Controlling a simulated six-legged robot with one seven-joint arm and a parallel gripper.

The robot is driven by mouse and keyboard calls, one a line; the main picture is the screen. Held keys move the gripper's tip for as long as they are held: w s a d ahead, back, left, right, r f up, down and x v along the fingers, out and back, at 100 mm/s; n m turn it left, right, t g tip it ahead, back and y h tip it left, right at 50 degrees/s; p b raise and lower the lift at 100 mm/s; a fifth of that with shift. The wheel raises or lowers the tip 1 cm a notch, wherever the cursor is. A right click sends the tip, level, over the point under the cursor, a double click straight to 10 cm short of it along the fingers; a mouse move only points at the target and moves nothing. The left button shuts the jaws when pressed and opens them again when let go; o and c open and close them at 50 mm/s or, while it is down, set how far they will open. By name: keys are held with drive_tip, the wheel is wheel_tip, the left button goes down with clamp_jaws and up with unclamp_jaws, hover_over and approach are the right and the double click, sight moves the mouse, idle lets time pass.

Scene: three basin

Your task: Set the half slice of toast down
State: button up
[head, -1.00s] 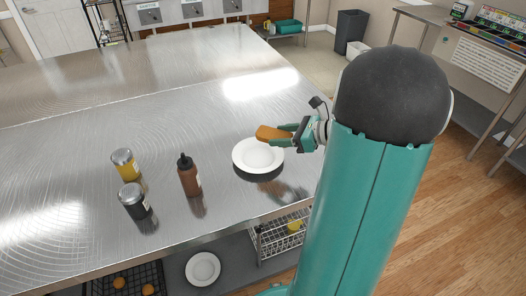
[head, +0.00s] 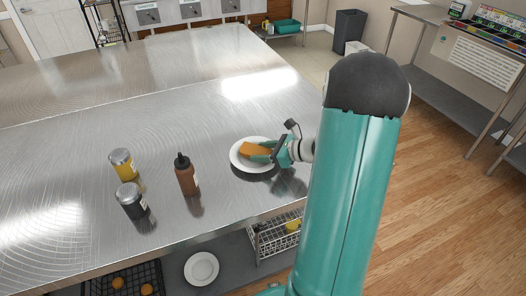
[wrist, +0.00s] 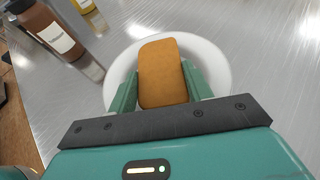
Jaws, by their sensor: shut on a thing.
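The half slice of toast (head: 256,149) is orange-brown and sits over the white plate (head: 238,163) on the metal counter. In the wrist view the toast (wrist: 161,72) lies between the two teal fingers of my gripper (wrist: 158,88), which is shut on it. My gripper (head: 266,152) comes in from the right in the head view, low over the plate. The plate (wrist: 213,65) shows behind and around the toast in the wrist view. I cannot tell whether the toast touches the plate.
A brown sauce bottle (head: 187,177) stands left of the plate. A yellow-labelled jar (head: 122,163) and a dark jar (head: 131,200) stand farther left. The counter (head: 130,120) behind them is clear. Below its front edge are a wire basket (head: 272,238) and another plate (head: 202,268).

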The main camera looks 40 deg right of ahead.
drive_tip(key=shift+f, duration=0.15)
drive_tip(key=o, duration=0.9)
drive_tip(key=shift+o, duration=0.2)
drive_tip(key=shift+s+d+r, duration=0.15)
drive_tip(key=shift+s+r, duration=0.05)
drive_tip(key=shift+r, duration=0.1)
drive_tip(key=v, duration=1.1)
drive_tip(key=shift+s+r, duration=0.1)
drive_tip(key=shift+s, duration=0.1)
